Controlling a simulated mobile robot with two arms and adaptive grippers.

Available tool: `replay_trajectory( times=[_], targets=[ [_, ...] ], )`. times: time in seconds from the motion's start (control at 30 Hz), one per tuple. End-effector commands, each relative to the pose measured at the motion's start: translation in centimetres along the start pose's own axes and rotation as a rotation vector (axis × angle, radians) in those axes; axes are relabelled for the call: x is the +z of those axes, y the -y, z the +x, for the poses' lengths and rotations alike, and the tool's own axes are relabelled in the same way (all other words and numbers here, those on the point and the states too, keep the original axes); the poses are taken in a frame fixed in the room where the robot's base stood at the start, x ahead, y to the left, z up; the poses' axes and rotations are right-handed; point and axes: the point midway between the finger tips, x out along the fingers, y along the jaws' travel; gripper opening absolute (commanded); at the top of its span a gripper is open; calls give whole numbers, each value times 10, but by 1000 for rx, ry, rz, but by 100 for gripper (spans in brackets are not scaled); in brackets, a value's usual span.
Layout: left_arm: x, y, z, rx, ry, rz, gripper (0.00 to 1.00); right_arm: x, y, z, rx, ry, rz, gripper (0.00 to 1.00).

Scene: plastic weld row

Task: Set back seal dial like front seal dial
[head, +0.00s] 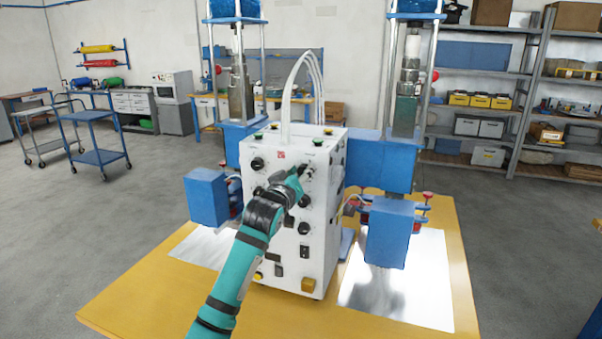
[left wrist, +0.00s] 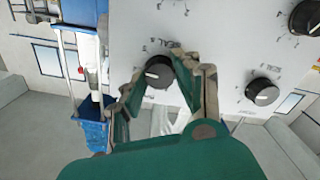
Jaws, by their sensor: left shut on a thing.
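A white control box (head: 268,216) stands upright on the yellow table and carries several round black dials. My left gripper (head: 303,172) reaches the upper right of its front face. In the left wrist view, my left gripper (left wrist: 158,76) is shut on a black dial (left wrist: 158,72) with a white pointer mark; lettering that seems to read "SEAL" is beside it. Another black dial (left wrist: 262,92) with a pale pointer is to its right, and a third dial (left wrist: 305,18) is at the upper right corner. I cannot read which is front or back. My right gripper is not in view.
Blue welding units (head: 207,197) and (head: 389,232) hang on both sides of the box, close to my arm's work area. The yellow table (head: 140,290) has bare room at the front left. Shelves and trolleys stand far behind.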

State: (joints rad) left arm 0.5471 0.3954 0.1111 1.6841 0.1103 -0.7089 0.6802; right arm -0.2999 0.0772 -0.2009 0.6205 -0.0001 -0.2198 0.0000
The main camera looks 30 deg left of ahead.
Motion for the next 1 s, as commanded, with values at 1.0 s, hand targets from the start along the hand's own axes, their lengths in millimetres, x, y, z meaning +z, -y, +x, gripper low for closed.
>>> replay_trajectory(
  times=[1.0],
  targets=[
    [-1,1,0,0,-2,-256,0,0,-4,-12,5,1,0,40]
  ],
)
